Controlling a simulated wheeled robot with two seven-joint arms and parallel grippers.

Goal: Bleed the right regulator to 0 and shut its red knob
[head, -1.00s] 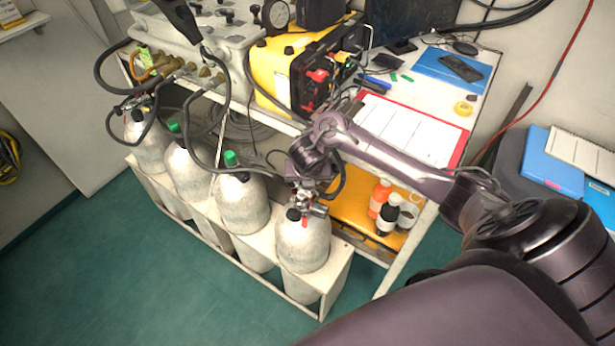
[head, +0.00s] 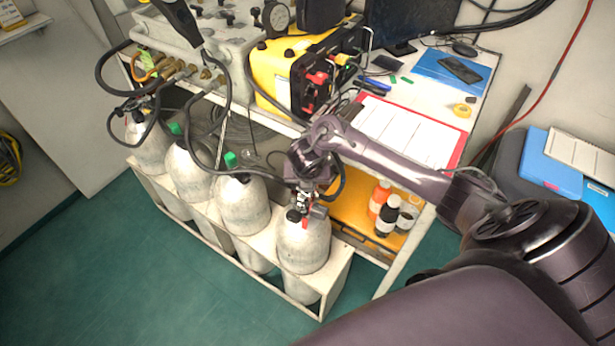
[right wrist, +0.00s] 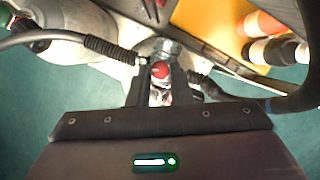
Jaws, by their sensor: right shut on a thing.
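The right cylinder (head: 303,247) is pale and stands upright at the right end of the rack. Its metal regulator (head: 318,211) sits on top, partly hidden by my right gripper (head: 304,200). In the right wrist view a red knob (right wrist: 160,70) shows between the fingertips of my right gripper (right wrist: 158,82). The fingers are shut on it, with metal fittings around and beyond it. A second red and white part (right wrist: 160,96) lies lower between the fingers; I cannot tell what it is. No gauge reading on this regulator can be made out. My left gripper is not in view.
The yellow case (head: 275,75) and a red-edged clipboard (head: 410,130) are on the bench. Bottles (head: 387,214) stand on an orange surface close to my right wrist.

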